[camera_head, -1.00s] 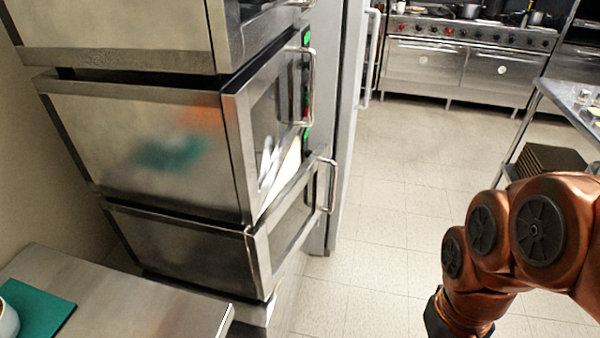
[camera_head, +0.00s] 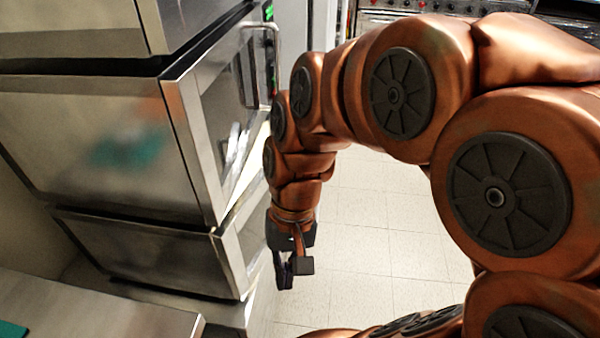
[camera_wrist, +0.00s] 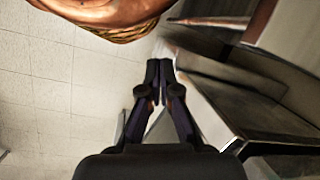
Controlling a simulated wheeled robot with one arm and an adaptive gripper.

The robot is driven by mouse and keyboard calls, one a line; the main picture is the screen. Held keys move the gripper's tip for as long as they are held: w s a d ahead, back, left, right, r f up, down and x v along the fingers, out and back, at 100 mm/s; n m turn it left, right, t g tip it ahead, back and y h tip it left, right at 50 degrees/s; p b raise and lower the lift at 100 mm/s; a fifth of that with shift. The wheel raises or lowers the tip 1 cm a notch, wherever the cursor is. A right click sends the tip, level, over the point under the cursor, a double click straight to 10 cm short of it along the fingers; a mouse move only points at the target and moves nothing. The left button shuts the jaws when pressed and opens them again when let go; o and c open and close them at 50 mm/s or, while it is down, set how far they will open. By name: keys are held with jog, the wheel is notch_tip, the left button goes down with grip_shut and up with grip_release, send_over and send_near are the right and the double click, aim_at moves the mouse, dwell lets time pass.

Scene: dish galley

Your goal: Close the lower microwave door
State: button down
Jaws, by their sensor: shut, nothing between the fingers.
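The lower microwave (camera_head: 150,250) is a steel box at the bottom of a stack. Its door (camera_head: 238,245) is on the right-facing front, and a pale wedge between its top edge and the unit above suggests it stands slightly ajar at the far end. Its handle is hidden behind my arm. My gripper (camera_head: 287,274) points down just right of the door front, fingers shut and empty; contact with the door cannot be told. In the wrist view my fingertips (camera_wrist: 165,68) are together, with steel surfaces to their right.
The microwave above (camera_head: 95,140) has a glazed door with a handle (camera_head: 274,62). A steel counter (camera_head: 95,312) stands at front left, with a teal board (camera_head: 12,330) on it. Tiled floor (camera_head: 375,230) is open right of the stack. A range (camera_head: 425,6) stands at the back.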

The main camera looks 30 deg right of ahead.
jog(key=w+d+f+m+t+y+b, duration=0.3)
jog(key=w+d+m+y, duration=0.15)
jog(key=w+m, duration=0.35)
jog(key=w+d+f+m+t+y+b, duration=0.25)
jog(key=w+d+m, duration=0.35)
jog(key=w, duration=0.5)
jog(key=w+d+f+m+t+h+b, duration=0.15)
jog(key=d+f+m+t, duration=0.35)
jog(key=d, duration=0.7)
jog(key=w+d+f+m+t+b, duration=0.1)
jog(key=d+m+t+b, duration=0.35)
jog(key=d, duration=0.75)
jog(key=w+a+f+m+g, duration=0.1)
jog(key=w+a+f, duration=0.1)
jog(key=w+a, duration=0.6)
jog(key=w, duration=0.2)
jog(key=shift+w+a+f+p, duration=0.15)
jog(key=shift+w+f+p, duration=0.15)
jog(key=shift+p, duration=0.1)
jog(key=shift+w+r+m, duration=0.1)
jog(key=shift+w+m, duration=0.05)
jog(key=shift+m, duration=0.1)
